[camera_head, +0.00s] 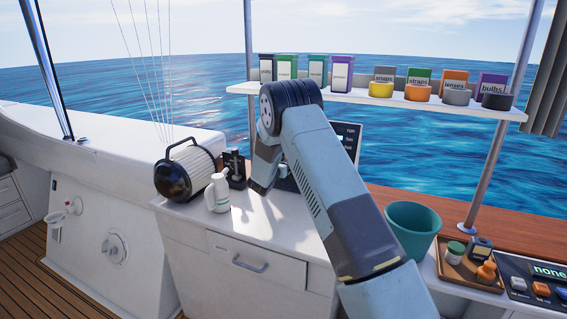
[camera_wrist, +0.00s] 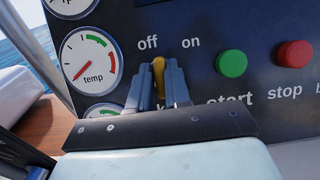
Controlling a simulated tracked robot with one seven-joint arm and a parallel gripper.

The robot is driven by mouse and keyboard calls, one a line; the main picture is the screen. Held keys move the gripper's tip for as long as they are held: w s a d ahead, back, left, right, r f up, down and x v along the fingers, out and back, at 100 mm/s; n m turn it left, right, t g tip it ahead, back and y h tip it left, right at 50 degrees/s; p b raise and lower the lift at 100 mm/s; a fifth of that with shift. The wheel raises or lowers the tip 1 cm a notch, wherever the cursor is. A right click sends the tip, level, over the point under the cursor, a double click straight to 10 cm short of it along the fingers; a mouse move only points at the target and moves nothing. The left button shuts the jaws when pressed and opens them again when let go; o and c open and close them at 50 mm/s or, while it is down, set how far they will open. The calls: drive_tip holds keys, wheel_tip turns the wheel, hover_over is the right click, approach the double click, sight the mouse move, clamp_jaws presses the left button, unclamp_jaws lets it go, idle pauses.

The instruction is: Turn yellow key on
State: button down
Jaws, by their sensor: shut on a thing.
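The yellow key (camera_wrist: 158,72) sits on the dark engine panel (camera_wrist: 205,65) in the wrist view, below and between the printed words "off" and "on". It stands close to upright, with its top between the two words. My gripper (camera_wrist: 160,82) is shut on the key, one finger on each side of it. The key's lower part is hidden by the fingers. In the head view the panel (camera_head: 347,140) is mostly hidden behind my arm, and the key and my fingertips cannot be seen.
Right of the key are a green start button (camera_wrist: 231,63) and a red stop button (camera_wrist: 295,54). A temp gauge (camera_wrist: 89,60) is at left. On the counter stand a white jug (camera_head: 218,192), a ribbed canister (camera_head: 187,170) and a teal bucket (camera_head: 411,228).

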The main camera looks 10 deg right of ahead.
drive_tip(key=shift+a+m, duration=0.15)
drive_tip(key=shift+m, duration=0.25)
drive_tip(key=m+g+h, duration=0.1)
drive_tip(key=m, duration=0.2)
drive_tip(key=m+g+h, duration=0.1)
drive_tip(key=m+g, duration=0.1)
drive_tip(key=m, duration=0.2)
drive_tip(key=shift+w+r, duration=0.1)
drive_tip(key=m+g, duration=0.1)
drive_tip(key=m, duration=0.2)
drive_tip(key=m+g, duration=0.2)
drive_tip(key=m, duration=0.2)
drive_tip(key=shift+h, duration=0.4)
drive_tip(key=c, duration=1.2)
unclamp_jaws()
drive_tip(key=shift+o, duration=0.2)
drive_tip(key=v, duration=1.3)
drive_tip(key=shift+a, duration=0.3)
